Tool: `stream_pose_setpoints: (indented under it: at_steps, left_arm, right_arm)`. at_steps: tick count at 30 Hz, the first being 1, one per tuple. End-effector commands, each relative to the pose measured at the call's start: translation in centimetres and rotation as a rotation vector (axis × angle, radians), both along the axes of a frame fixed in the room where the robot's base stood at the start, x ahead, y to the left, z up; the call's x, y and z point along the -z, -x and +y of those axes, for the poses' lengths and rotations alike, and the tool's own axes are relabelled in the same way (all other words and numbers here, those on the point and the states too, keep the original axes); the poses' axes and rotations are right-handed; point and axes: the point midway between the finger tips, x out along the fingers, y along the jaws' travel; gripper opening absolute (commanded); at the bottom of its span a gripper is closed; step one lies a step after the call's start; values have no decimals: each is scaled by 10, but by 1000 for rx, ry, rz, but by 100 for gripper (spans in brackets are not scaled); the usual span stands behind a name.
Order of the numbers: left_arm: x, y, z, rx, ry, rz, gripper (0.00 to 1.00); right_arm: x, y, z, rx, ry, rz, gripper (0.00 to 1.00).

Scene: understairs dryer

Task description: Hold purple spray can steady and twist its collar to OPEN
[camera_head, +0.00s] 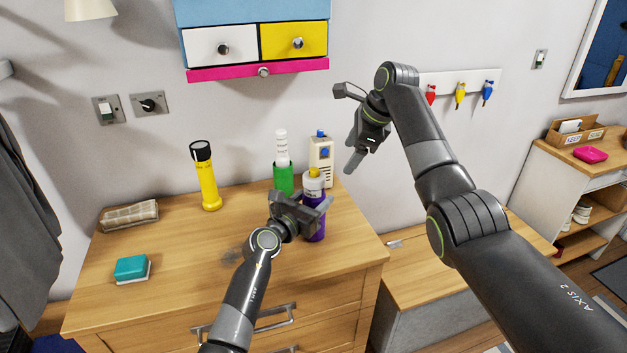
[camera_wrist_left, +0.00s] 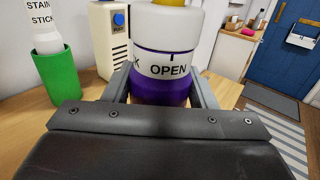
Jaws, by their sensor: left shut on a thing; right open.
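The purple spray can (camera_head: 315,227) stands upright on the wooden dresser top, with a white collar and a yellow top. My left gripper (camera_head: 319,204) is shut on the can's purple body, below the collar. In the left wrist view the can (camera_wrist_left: 160,87) sits between the fingers, and its white collar (camera_wrist_left: 172,55) shows the word OPEN and a short black mark above it. Part of another word shows at the collar's left. My right gripper (camera_head: 351,152) is open and empty, above and to the right of the can, apart from it.
A green cup (camera_head: 284,179) with a white stain stick (camera_head: 281,148) and a cream bottle (camera_head: 321,162) stand close behind the can. A yellow flashlight (camera_head: 207,180), a folded cloth-like bundle (camera_head: 130,215) and a teal sponge (camera_head: 132,268) are to the left. Drawers (camera_head: 258,45) hang above.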

Motion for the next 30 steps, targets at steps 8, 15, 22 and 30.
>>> stream_pose_setpoints:
  at_steps: [8,15,22,30]
  left_arm:
    - [1,0,0,1,0,1,21]
    - [1,0,0,1,0,1,21]
    - [1,0,0,1,0,1,21]
    - [1,0,0,1,1,2,21]
  right_arm:
    - [46,-7,3,-363,56,-318,72]
    - [75,-4,4,-638,160,-610,72]
    - [95,7,1,-864,320,-889,72]
    - [109,30,-8,-1074,590,-1189,72]
